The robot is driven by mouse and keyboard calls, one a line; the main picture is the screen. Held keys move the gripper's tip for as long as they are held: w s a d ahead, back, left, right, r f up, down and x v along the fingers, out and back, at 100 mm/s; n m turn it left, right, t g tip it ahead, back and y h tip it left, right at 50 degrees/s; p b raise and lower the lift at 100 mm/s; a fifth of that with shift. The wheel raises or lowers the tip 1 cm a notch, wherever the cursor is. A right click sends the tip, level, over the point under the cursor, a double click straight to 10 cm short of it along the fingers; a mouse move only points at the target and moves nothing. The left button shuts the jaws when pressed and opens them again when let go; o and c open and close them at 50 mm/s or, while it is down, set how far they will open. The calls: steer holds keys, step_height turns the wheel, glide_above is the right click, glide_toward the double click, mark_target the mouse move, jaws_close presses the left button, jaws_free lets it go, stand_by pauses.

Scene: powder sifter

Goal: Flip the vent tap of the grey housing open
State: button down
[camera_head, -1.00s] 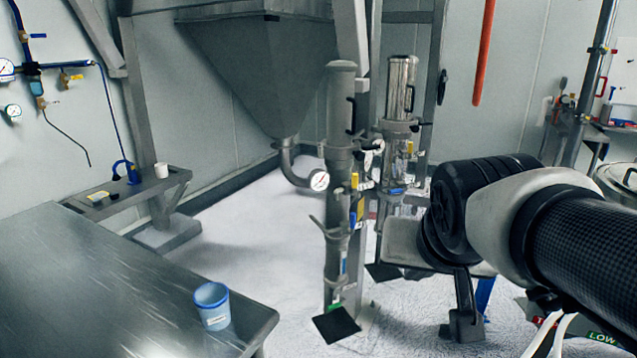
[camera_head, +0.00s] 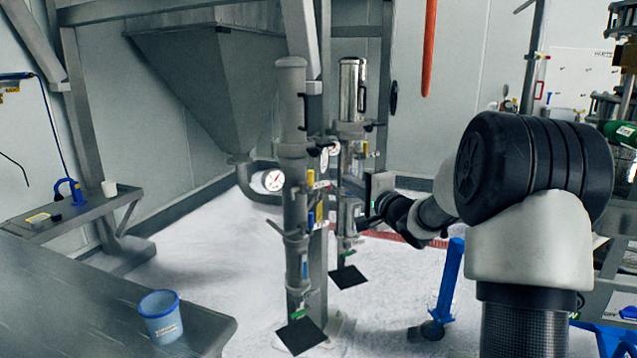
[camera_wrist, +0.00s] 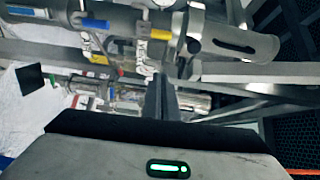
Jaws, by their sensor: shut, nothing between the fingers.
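The grey housing (camera_head: 292,130) is a tall upright cylinder left of a second, shiny metal housing (camera_head: 352,100). I cannot tell for certain which lever is the vent tap. In the wrist view the grey housing (camera_wrist: 235,40) lies across the top, with a yellow lever (camera_wrist: 160,34) and a blue one (camera_wrist: 95,23). My gripper (camera_head: 364,222) is right of the grey housing and apart from it. Its fingers (camera_wrist: 160,85) are shut and empty, below the yellow lever in the wrist view.
A round gauge (camera_head: 273,180) sits on the pipe left of the grey housing. A steel table (camera_head: 60,300) with a blue-rimmed cup (camera_head: 160,317) stands at front left. A grey hopper (camera_head: 215,80) hangs behind. Black plates (camera_head: 301,336) lie at the housings' feet.

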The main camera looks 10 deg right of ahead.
mark_target(311, 178)
steer(key=shift+f, duration=0.1)
stand_by(0.3)
steer(key=b+x, duration=0.2)
steer(key=x, duration=0.8)
steer(key=s+a+b, duration=0.1)
steer(key=s+a, duration=0.1)
steer(key=a, duration=0.1)
steer(key=shift+s+a+b, duration=0.2)
steer(key=shift+b, duration=0.15)
steer(key=shift+w+a+p, duration=0.1)
steer(key=shift+p, duration=0.25)
